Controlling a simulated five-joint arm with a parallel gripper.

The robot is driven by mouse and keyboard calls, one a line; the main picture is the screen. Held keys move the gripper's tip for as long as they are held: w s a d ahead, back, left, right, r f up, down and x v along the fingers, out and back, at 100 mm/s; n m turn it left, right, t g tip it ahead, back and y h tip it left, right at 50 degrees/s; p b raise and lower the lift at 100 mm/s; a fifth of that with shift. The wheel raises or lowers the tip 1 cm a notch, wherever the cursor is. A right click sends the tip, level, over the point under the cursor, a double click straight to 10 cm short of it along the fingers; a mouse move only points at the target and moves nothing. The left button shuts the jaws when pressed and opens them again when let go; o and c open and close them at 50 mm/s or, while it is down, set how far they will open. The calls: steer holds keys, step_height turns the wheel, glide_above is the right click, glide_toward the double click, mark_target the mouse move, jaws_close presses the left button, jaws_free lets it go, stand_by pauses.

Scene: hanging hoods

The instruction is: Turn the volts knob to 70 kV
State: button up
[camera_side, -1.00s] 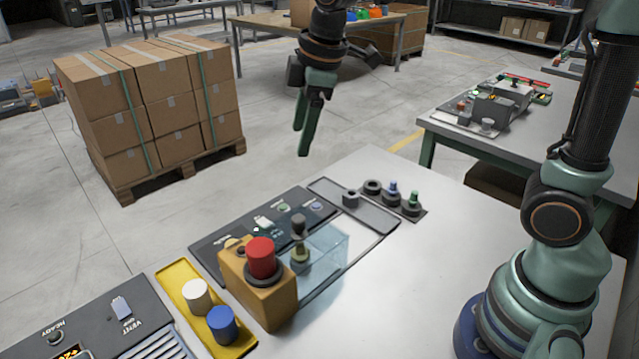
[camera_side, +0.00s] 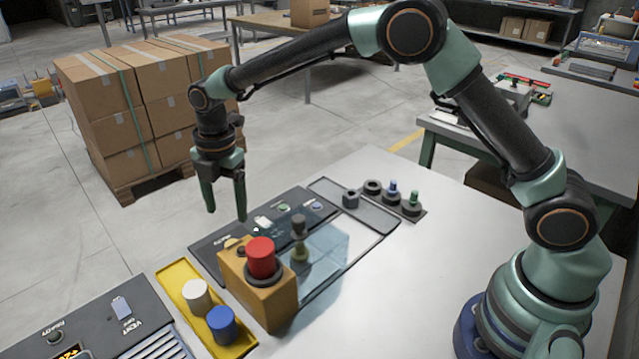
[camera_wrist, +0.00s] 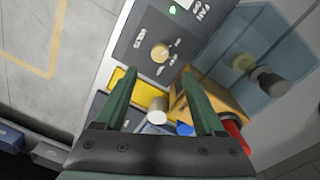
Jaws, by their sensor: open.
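A tan round knob (camera_wrist: 160,53) sits on a dark control panel (camera_wrist: 141,18) in the wrist view. In the side view the knob (camera_side: 233,243) is mostly hidden behind the orange box, on the near-left part of the panel (camera_side: 207,250). My gripper (camera_side: 226,215) is open and empty, pointing down above the panel's left end, clear of it. In the wrist view the fingers of my gripper (camera_wrist: 159,76) are spread, with the knob beyond and between their tips.
An orange box (camera_side: 258,292) with a red button (camera_side: 261,257) stands beside the panel. A clear hood (camera_side: 325,249) covers a dark-topped post (camera_side: 299,237). A yellow tray (camera_side: 182,291) holds a white cylinder (camera_side: 196,293) and a blue cylinder (camera_side: 222,322).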

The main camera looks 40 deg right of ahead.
mark_target(232, 241)
steer(key=f, duration=0.9)
steer(key=shift+w+a+f, duration=0.1)
steer(key=shift+w+f, duration=0.1)
steer(key=shift+f, duration=0.1)
jaws_close()
